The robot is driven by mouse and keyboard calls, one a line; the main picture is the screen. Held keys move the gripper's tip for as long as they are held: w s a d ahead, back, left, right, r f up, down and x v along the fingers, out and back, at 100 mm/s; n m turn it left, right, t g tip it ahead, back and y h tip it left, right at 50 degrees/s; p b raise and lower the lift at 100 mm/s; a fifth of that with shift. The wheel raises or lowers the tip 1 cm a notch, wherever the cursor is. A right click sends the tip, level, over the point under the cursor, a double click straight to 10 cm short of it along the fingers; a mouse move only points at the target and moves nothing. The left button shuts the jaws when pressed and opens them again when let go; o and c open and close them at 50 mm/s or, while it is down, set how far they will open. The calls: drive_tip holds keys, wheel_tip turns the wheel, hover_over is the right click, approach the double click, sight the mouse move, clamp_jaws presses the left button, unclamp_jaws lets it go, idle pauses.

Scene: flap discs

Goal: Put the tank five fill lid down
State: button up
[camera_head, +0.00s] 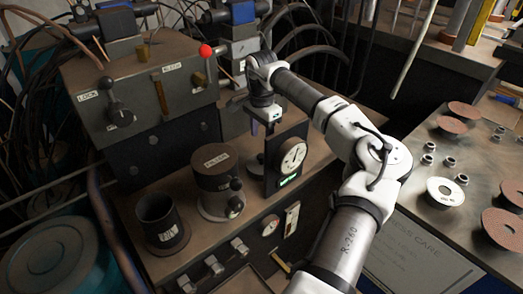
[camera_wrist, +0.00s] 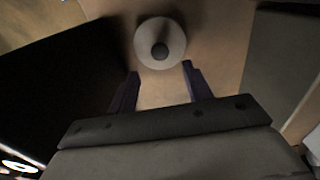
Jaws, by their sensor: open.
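A pale round disc with a dark round knob at its centre (camera_wrist: 160,27) lies just beyond my fingertips in the wrist view. It looks like a fill lid, but I see no tank number on it. My gripper (camera_wrist: 161,80) is open and empty, with the two dark fingers apart and the disc centred ahead of them. In the head view my gripper (camera_head: 266,124) points down behind the top of a black gauge plate (camera_head: 273,182). That plate partly hides a small round piece below the gripper, so I cannot tell whether the lid is seated.
A labelled grey cylinder (camera_head: 217,174) and an open dark cup (camera_head: 162,222) stand left of the gauge plate. A control block with levers (camera_head: 142,95) rises behind. A table at right (camera_head: 425,215) holds red-brown discs, white-centred discs and small nuts.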

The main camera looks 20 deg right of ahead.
drive_tip(key=shift+r, duration=1.65)
